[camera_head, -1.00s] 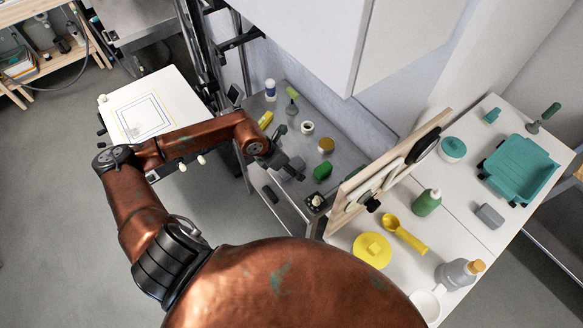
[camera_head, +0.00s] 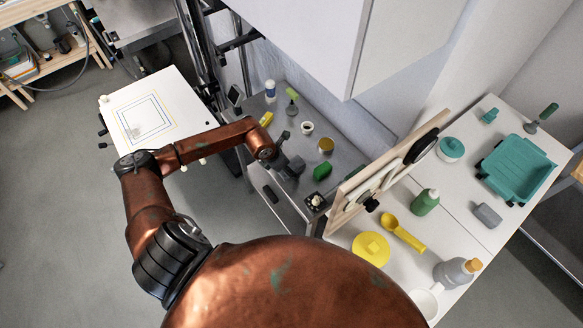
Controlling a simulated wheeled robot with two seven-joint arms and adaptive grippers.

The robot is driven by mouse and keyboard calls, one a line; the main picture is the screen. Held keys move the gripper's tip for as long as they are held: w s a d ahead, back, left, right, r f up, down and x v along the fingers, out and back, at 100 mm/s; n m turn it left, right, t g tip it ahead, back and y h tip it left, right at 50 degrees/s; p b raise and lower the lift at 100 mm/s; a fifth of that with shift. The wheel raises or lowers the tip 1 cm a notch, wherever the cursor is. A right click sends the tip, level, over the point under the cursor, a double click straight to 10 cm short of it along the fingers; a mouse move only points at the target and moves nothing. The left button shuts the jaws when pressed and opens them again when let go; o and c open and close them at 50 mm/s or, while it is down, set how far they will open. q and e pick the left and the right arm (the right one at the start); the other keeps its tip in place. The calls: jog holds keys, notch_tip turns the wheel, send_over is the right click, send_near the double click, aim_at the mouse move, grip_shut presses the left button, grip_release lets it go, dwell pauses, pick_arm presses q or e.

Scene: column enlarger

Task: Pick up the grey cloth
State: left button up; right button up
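A small grey folded-looking piece (camera_head: 487,215) lies on the white table at the right; it may be the grey cloth, but its material is hard to tell. My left gripper (camera_head: 293,168) is over the grey metal bench (camera_head: 312,150), left of the wooden rack and far from that grey piece. It is small and dark, and I cannot tell whether its fingers are open or shut. A green block (camera_head: 322,172) is just right of it, apparently apart. My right gripper is not in view.
A wooden rack (camera_head: 440,119) with round discs stands between the bench and the white table. The table holds a teal tray (camera_head: 517,170), a green bottle (camera_head: 426,202), a yellow scoop (camera_head: 404,234) and a grey bottle (camera_head: 455,273). A white board (camera_head: 185,100) is at left.

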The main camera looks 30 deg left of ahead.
pick_arm(q)
jog(key=shift+c, duration=0.3)
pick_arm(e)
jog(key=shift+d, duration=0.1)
pick_arm(q)
jog(key=c, duration=1.2)
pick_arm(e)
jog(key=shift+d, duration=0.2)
pick_arm(q)
jog(key=shift+r, duration=0.1)
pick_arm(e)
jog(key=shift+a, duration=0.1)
pick_arm(q)
jog(key=shift+r, duration=0.5)
jog(key=shift+s+a+r+b, duration=0.15)
jog(key=shift+s+a+r, duration=0.75)
jog(key=shift+s+r, duration=1.15)
jog(key=shift+s+a+r+b, duration=0.15)
jog(key=shift+s+a+r, duration=0.7)
jog(key=shift+s+r, duration=1.25)
jog(key=shift+s+a+r+b, duration=0.15)
jog(key=shift+s+a+r, duration=0.75)
jog(key=shift+s+r, duration=1.15)
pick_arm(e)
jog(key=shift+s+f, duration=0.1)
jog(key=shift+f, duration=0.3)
